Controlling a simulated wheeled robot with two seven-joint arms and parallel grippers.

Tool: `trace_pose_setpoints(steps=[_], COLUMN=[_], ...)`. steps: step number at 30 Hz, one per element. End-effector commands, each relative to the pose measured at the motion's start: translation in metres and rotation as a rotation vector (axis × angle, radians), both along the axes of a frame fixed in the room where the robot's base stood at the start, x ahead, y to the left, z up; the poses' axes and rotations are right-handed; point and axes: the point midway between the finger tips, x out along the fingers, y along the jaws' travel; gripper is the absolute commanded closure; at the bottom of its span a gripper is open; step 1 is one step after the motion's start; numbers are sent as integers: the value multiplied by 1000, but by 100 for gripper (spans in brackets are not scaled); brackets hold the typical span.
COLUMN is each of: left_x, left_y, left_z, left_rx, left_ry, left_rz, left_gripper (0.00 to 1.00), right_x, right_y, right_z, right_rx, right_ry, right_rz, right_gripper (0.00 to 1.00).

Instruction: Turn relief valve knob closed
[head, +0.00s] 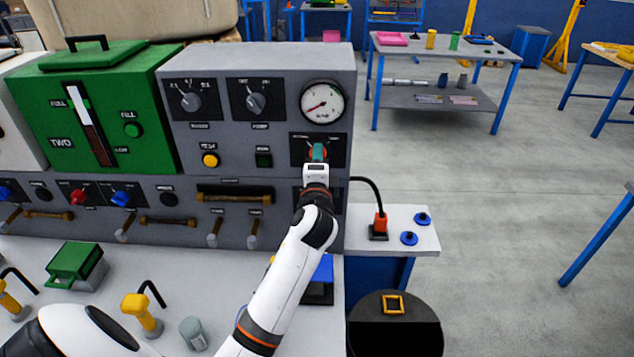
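The relief valve knob (311,153) is on a dark plate below the round gauge, at the lower right of the grey panel (250,95). It shows as a small orange and teal patch. My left gripper (317,158) is right in front of it, at the end of the white arm reaching up from the lower left. The gripper body covers most of the knob and part of the plate's lettering. I cannot see the fingertips well enough to tell whether they are closed on the knob. The knob's exact angle is also unclear. My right gripper is out of view.
Brass handles (234,195) and small levers line the lower panel. A green unit (95,110) stands left.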

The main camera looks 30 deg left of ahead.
Motion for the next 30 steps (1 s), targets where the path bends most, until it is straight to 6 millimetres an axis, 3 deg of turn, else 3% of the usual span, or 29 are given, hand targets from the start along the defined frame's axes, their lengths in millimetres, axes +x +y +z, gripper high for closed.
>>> trace_pose_setpoints(steps=[9, 15, 30], left_x=[-58, -81, -87], left_y=[-36, -50, -53], left_z=[-4, -3, -1], left_rx=[-3, -2, -1], left_ry=[1, 2, 2], left_rz=[-2, -1, 0], left_gripper=[43, 43, 43], right_x=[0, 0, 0], right_y=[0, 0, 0], right_z=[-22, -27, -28], right_rx=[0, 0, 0], right_ry=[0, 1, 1], right_rz=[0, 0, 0], right_gripper=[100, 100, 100])
